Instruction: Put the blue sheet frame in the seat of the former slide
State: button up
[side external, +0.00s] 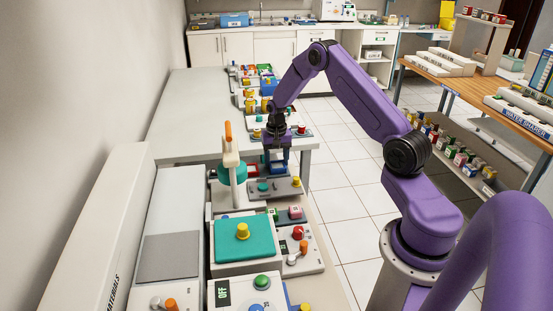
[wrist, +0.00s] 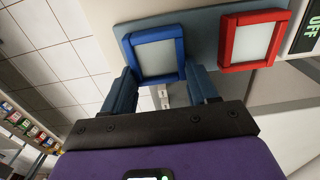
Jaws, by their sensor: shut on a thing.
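The blue sheet frame (wrist: 180,57) is a square blue border around a pale sheet. In the wrist view it sits between the two fingers of my gripper (wrist: 160,78), which is shut on it. A grey-blue board lies behind it; I cannot tell whether the frame touches it. In the side view my gripper (side external: 276,158) points down, with a blue patch of the frame (side external: 278,169) low between its fingers. Just below is a grey plate (side external: 287,188) with teal and yellow knobs. I cannot tell for sure which part is the former slide's seat.
A red sheet frame (wrist: 226,42) lies beside the blue one. A white post with an orange handle (side external: 228,132) and a teal drum (side external: 232,172) stands left of my gripper. A teal-topped box (side external: 262,252) is nearer the camera.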

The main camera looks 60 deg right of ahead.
aim_at(275, 165)
jog(key=o, duration=1)
jog(key=shift+f, duration=0.1)
notch_tip(275, 165, up, 17)
jog(key=a, duration=0.1)
jog(key=s+a+r+n, duration=0.1)
jog(key=a+r+n, duration=0.1)
jog(key=a, duration=0.4)
jog(key=s+a+r+n, duration=0.1)
jog(key=s+a+n, duration=0.1)
jog(key=a, duration=0.4)
jog(key=s+a+r+n, duration=0.2)
jog(key=s+a+n, duration=0.4)
jog(key=s+a, duration=0.4)
jog(key=s+a+n, duration=0.1)
jog(key=s+n, duration=0.2)
jog(key=s, duration=0.4)
jog(key=s+a+n, duration=0.2)
jog(key=s+n, duration=0.2)
jog(key=s, duration=0.3)
jog(key=s+a+f+n, duration=0.1)
jog(key=s+a+n, duration=0.1)
jog(key=s+n, duration=0.2)
jog(key=shift+s+a, duration=0.2)
jog(key=shift+s, duration=1.25)
jog(key=shift+o, duration=0.6)
jog(key=shift+s+d+f+n, duration=0.15)
jog(key=shift+s+n, duration=0.15)
jog(key=shift+s, duration=0.15)
